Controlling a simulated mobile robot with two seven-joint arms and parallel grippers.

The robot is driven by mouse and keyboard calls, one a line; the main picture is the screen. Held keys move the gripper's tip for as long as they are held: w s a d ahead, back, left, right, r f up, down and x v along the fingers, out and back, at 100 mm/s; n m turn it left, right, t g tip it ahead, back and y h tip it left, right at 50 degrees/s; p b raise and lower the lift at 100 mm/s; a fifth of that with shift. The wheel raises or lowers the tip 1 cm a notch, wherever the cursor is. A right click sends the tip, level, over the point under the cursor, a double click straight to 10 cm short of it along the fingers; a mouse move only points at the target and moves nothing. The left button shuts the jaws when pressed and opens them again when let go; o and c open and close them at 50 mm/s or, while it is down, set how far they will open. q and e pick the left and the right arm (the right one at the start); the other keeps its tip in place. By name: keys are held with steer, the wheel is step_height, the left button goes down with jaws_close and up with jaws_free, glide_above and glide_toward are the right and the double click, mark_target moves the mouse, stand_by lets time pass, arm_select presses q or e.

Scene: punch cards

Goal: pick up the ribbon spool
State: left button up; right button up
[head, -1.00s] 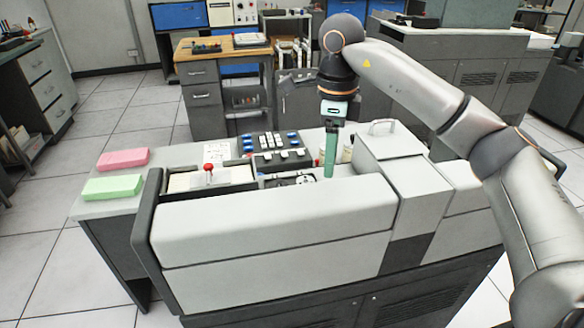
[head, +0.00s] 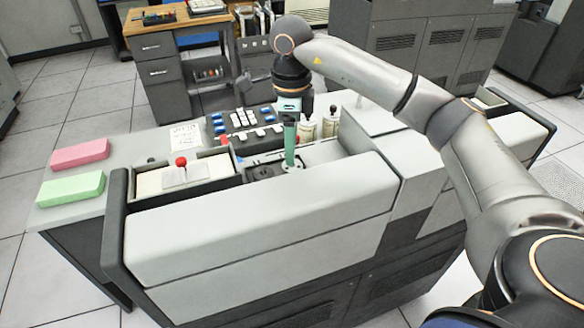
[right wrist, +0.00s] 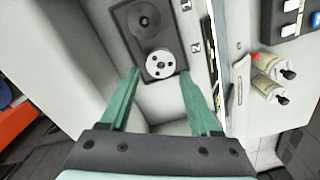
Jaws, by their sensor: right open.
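The ribbon spool (right wrist: 160,64) is a small white disc with dark holes. It lies in a dark recessed tray (right wrist: 166,42) in the right wrist view, near the tray's end. In the head view the spool (head: 291,167) shows just below my right gripper (head: 289,164). My right gripper (right wrist: 160,73) is open with its green fingers pointing down. In the right wrist view the fingertips appear on either side of the spool; I cannot tell whether they touch it. My left gripper is not in view.
A dark hub (right wrist: 143,19) sits beside the spool in the tray. The machine's light front panel (head: 250,220) rises before the recess. Bottles (head: 331,122) and a button panel (head: 240,124) stand behind. A red-knobbed lever (head: 181,162) and pink (head: 80,152) and green blocks (head: 71,189) are left.

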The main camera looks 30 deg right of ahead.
step_height(320, 180, down, 5)
steer(key=shift+d, duration=0.1)
steer(key=c, duration=1)
